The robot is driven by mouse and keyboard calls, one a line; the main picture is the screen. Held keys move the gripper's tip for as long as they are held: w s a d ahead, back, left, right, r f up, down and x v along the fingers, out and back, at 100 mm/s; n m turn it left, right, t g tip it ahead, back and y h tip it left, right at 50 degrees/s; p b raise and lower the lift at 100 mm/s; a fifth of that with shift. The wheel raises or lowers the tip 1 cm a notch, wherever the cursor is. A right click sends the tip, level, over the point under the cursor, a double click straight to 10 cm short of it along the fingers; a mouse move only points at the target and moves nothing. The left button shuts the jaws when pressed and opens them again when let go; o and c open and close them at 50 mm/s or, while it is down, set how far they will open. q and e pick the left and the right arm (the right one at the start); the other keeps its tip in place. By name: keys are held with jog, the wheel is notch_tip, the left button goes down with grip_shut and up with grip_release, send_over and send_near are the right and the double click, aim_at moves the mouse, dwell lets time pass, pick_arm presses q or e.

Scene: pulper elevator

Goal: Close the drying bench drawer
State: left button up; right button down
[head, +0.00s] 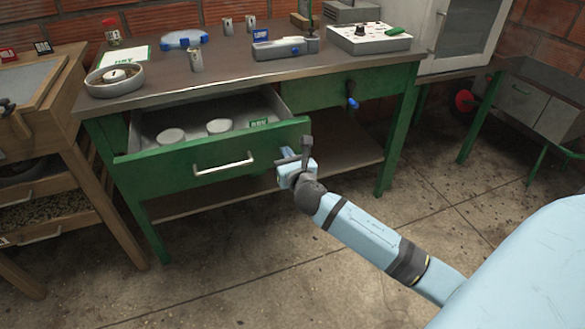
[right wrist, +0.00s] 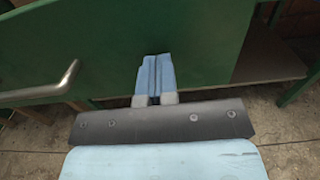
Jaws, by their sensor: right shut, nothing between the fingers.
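The green drying bench drawer (head: 150,172) is pulled out from the left half of the bench (head: 220,55). Two round pale containers (head: 219,126) and a green-and-white label (head: 258,123) lie inside it. Its metal bar handle (head: 222,163) is on the front panel. My right gripper (head: 296,158) is shut and empty, at the right end of the drawer front. In the right wrist view its fingertips (right wrist: 155,78) point at the green front panel (right wrist: 100,40), right of the handle (right wrist: 50,90); I cannot tell whether they touch. My left gripper is not in view.
A second drawer (head: 340,92) with a dark and blue item hanging at its front is shut on the right. A wooden stand (head: 85,215) is close on the left. The tiled floor (head: 260,270) in front is clear.

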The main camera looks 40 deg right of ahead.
jog(key=shift+w+d, duration=0.15)
jog(key=shift+w, duration=0.25)
